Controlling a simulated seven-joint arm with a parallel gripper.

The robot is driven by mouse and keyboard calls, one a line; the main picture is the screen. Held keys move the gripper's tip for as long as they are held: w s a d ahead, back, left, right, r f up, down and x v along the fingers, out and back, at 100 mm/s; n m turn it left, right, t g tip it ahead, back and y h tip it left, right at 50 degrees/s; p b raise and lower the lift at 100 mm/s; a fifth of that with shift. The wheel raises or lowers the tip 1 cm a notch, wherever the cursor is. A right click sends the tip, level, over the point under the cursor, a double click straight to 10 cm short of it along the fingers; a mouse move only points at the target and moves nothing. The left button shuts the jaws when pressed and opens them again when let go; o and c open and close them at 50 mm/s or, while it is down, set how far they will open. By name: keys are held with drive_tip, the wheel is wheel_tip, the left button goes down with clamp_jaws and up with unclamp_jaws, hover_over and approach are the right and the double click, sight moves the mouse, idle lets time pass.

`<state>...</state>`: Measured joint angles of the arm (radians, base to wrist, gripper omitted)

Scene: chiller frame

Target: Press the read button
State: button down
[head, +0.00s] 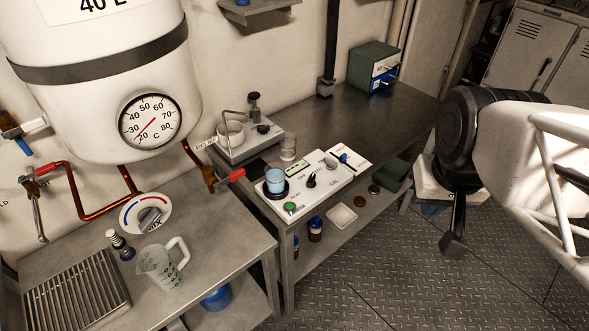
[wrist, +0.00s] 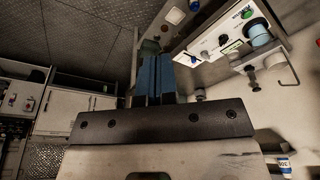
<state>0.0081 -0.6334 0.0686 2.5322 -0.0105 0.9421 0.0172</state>
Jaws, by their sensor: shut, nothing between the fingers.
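A white instrument box (head: 330,186) stands on the metal bench in the middle of the head view. A green button (head: 290,207) sits at its front left corner, and its label is too small to read. The box also carries a small display (head: 298,167), a black knob (head: 311,181) and a light-blue cup (head: 275,180) on a dark round pad. My gripper (head: 452,244) is shut and empty, well right of the box and apart from it. In the wrist view my blue fingers (wrist: 155,75) are together, with the box (wrist: 222,38) beyond them at upper right.
A clear measuring jug (head: 161,268) stands on the left bench below the white tank (head: 105,75). A red-handled valve (head: 231,178) juts out near the box's left side. A glass beaker (head: 288,146) stands behind the box. The floor between bench and arm is clear.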

idle(0.4)
drive_tip(key=n+t+h, duration=0.5)
drive_tip(key=n+h, duration=0.1)
drive_tip(key=n, duration=1.3)
hover_over(291, 207)
wheel_tip(291, 207, down, 16)
drive_tip(key=shift+f, duration=0.25)
drive_tip(key=shift+a, duration=0.1)
drive_tip(key=shift+f, duration=0.1)
drive_tip(key=shift+f, duration=4.3)
